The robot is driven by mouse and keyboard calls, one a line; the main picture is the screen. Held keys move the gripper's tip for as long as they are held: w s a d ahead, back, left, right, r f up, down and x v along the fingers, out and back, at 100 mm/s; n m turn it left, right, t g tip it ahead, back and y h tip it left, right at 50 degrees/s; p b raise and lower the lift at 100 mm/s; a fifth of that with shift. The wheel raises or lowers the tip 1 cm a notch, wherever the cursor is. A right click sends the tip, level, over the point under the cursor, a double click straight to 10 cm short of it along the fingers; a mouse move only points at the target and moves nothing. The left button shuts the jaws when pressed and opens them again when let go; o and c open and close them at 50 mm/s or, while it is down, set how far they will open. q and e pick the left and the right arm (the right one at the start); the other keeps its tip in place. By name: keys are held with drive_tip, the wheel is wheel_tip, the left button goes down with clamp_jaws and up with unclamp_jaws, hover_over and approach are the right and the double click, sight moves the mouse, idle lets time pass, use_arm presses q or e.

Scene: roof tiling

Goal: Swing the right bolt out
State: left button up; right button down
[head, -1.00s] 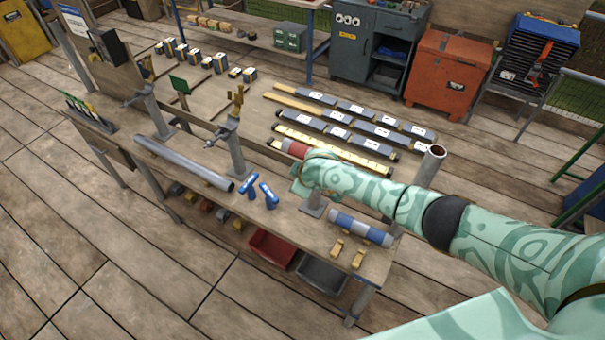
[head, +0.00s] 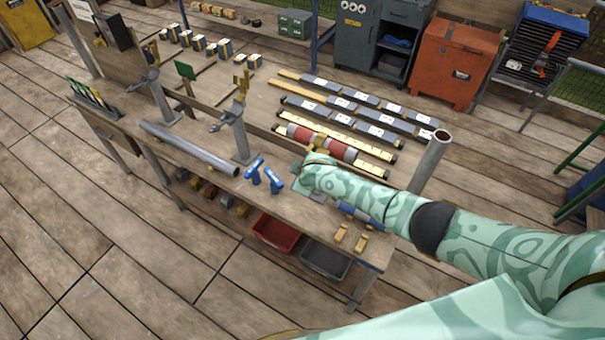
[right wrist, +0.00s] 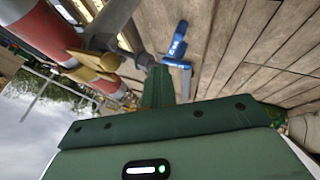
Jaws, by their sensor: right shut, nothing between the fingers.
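A red and white striped bar (head: 335,149) lies at the middle right of the bench, with a brass-coloured fitting (head: 318,143) at its middle. In the right wrist view the bar (right wrist: 52,28) runs down the upper left, and the brass fitting (right wrist: 92,58) crosses it beside a dark grey metal part (right wrist: 110,28). I cannot tell which piece is the right bolt. My right gripper (right wrist: 159,76) is shut and empty, with its green fingertips just right of the fitting and apparently apart from it. My arm hides part of this area in the head view. My left gripper is out of view.
Two blue-handled tools (head: 263,174) lie left of my right arm. A grey pipe (head: 188,149) lies along the bench front. A clamp stand (head: 240,135) rises behind the tools, and an upright tube (head: 430,163) stands at the right. Two small wooden blocks (head: 350,238) lie near the front edge.

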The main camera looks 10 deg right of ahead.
drive_tip(key=shift+s+f, duration=0.1)
drive_tip(key=shift+s, duration=0.05)
drive_tip(key=p+v, duration=0.7)
drive_tip(key=v, duration=0.5)
drive_tip(key=shift+s+a+p, duration=0.3)
drive_tip(key=shift+s+a, duration=0.1)
drive_tip(key=shift+a, duration=0.35)
drive_tip(key=shift+f, duration=0.1)
